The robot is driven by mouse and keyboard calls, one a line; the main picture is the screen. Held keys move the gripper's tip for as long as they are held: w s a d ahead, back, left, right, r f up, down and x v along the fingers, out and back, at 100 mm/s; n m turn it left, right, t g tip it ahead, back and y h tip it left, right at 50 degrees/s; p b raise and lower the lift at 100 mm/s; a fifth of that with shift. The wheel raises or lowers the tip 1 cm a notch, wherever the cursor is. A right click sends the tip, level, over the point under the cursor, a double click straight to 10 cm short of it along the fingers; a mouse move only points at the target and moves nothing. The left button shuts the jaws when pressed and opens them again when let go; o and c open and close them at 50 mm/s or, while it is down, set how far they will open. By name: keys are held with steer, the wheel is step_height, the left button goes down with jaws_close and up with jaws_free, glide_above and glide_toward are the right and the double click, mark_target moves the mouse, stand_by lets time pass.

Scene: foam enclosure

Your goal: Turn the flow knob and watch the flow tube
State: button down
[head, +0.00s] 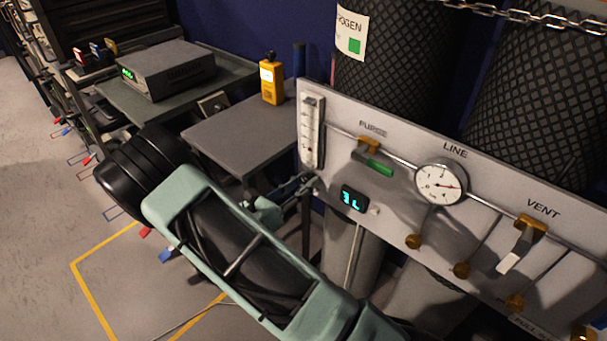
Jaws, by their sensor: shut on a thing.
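The flow tube (311,135) is a clear upright tube with a scale, mounted at the left end of the grey panel (400,225). A small dark mark shows low in the tube; its exact reading is too small to tell. My gripper (309,183) reaches in from the left, at the foot of the tube. Its fingers are shut on the flow knob, which they mostly hide. My own arm fills the lower middle of the view.
The panel also carries a green-handled PURGE valve (375,163), a round LINE gauge (441,182), a white-handled VENT valve (515,252) and a small lit display (354,199). Meshed cylinders (400,70) stand behind it. A yellow meter (271,82) stands on the grey table (240,130).

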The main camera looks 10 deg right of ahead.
steer(key=n+p, duration=0.3)
steer(key=shift+r+n, duration=0.15)
steer(key=shift+n, duration=0.25)
steer(key=shift+s+n+t+p, duration=0.1)
steer(key=shift+n+t+p, duration=0.3)
steer(key=shift+n+p, duration=1.1)
steer(key=shift+f+n+b, duration=0.2)
steer(key=shift+n+b, duration=0.2)
steer(key=shift+n, duration=0.2)
steer(key=c, duration=1.6)
jaws_free()
steer(key=v, duration=1.2)
